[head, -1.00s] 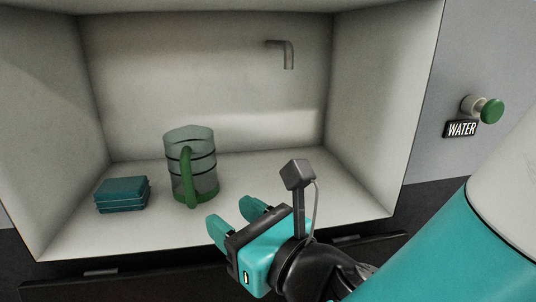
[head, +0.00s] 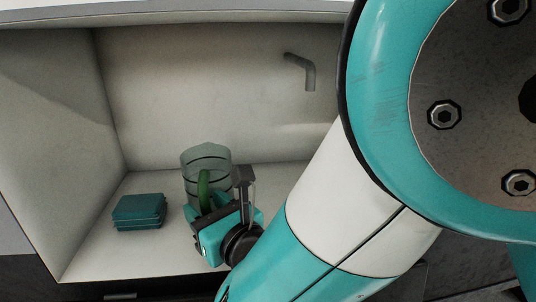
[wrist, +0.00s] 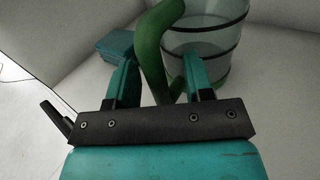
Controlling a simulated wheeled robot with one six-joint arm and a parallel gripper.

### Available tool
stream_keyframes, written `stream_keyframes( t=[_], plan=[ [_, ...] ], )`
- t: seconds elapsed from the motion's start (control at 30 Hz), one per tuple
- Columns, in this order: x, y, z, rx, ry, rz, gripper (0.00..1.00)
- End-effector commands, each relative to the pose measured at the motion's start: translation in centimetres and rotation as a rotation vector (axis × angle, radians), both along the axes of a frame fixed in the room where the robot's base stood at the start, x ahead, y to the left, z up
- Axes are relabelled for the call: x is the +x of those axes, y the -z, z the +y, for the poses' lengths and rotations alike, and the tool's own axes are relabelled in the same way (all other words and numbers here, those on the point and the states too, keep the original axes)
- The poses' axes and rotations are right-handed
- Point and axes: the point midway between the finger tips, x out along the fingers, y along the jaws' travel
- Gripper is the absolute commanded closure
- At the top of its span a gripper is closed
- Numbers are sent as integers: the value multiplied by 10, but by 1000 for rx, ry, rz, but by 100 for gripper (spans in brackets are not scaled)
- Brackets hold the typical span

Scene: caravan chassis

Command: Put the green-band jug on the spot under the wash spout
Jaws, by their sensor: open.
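The clear jug (head: 207,160) with dark rings and a green handle stands upright on the alcove floor; its base is hidden behind my gripper in the head view. My gripper (head: 222,210) is open at the jug's handle side. In the wrist view the green handle (wrist: 150,50) shows between the two teal fingers of my gripper (wrist: 159,66), and the jug body (wrist: 208,40) is just beyond the right finger. The grey wash spout (head: 309,74) sticks out of the back wall, right of the jug. My arm hides the floor below it.
A teal box (head: 139,211) lies on the alcove floor left of the jug; it also shows in the wrist view (wrist: 114,44). The alcove's left wall (head: 55,130) and back wall bound the space. My arm covers the right side.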

Motion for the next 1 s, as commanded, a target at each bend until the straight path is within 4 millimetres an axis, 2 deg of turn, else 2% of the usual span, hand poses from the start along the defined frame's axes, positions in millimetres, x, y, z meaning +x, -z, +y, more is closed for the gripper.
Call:
stream_keyframes(
  t=[0.13,0.17,0.33,0.37,0.67,0.77,1.0],
  plan=[
    [-1,0,2,0,-4,0,53],
    [-1,0,2,1,-4,1,57],
    [-2,0,2,1,-5,0,96],
    [-2,0,2,1,-5,0,100],
    [-1,-3,2,1,-4,-1,100],
    [-1,-15,1,3,-3,-1,100],
    [-1,-66,1,4,-3,-3,100]
  ],
)
